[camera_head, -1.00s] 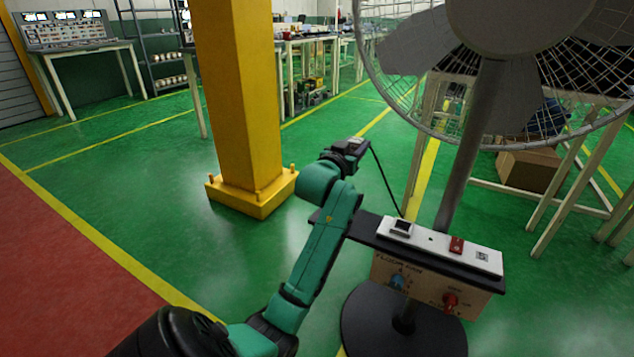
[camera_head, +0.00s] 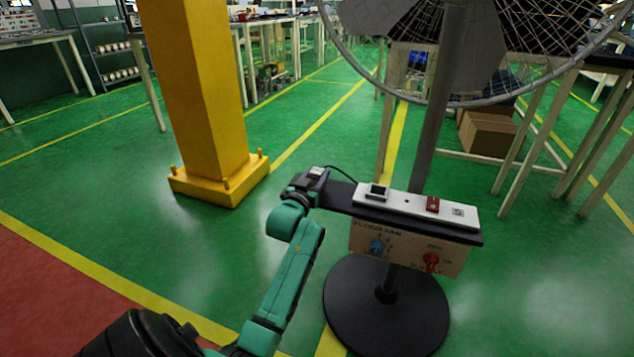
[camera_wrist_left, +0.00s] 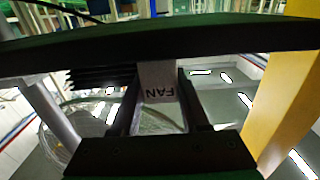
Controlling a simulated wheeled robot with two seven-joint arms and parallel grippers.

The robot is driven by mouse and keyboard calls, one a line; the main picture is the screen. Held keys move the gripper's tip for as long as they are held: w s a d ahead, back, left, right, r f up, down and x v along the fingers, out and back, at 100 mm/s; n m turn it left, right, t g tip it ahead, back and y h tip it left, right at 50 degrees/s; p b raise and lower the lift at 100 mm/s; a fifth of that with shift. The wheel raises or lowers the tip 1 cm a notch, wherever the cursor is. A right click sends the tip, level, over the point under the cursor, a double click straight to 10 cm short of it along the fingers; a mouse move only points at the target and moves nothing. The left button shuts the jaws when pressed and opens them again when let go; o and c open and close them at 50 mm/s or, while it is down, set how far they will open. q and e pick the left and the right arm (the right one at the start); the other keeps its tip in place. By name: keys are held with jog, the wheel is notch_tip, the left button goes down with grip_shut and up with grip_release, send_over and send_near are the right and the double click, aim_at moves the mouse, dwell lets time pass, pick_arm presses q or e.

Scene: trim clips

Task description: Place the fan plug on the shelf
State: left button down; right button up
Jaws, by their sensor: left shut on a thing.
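The shelf is a black board (camera_head: 337,197) on the fan stand, with a white switch strip (camera_head: 420,206) on top. A black cord runs right from the plug toward the strip. In the left wrist view the plug (camera_wrist_left: 160,85), with an upside-down FAN label, sits between both fingers. A dark band crosses behind it; I cannot tell if the plug touches the shelf. My right gripper is out of view.
The floor fan's grey pole (camera_head: 437,120) and wire cage (camera_head: 490,95) rise behind the shelf. A control panel (camera_head: 405,250) hangs below it, above the round black base (camera_head: 387,310). A yellow pillar (camera_head: 195,90) stands at left.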

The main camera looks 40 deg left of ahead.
pick_arm(q)
jog(key=shift+f, duration=0.35)
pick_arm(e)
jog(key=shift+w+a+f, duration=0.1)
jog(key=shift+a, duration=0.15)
pick_arm(q)
jog(key=shift+c, duration=2.1)
grip_release()
jog(key=shift+f, duration=0.15)
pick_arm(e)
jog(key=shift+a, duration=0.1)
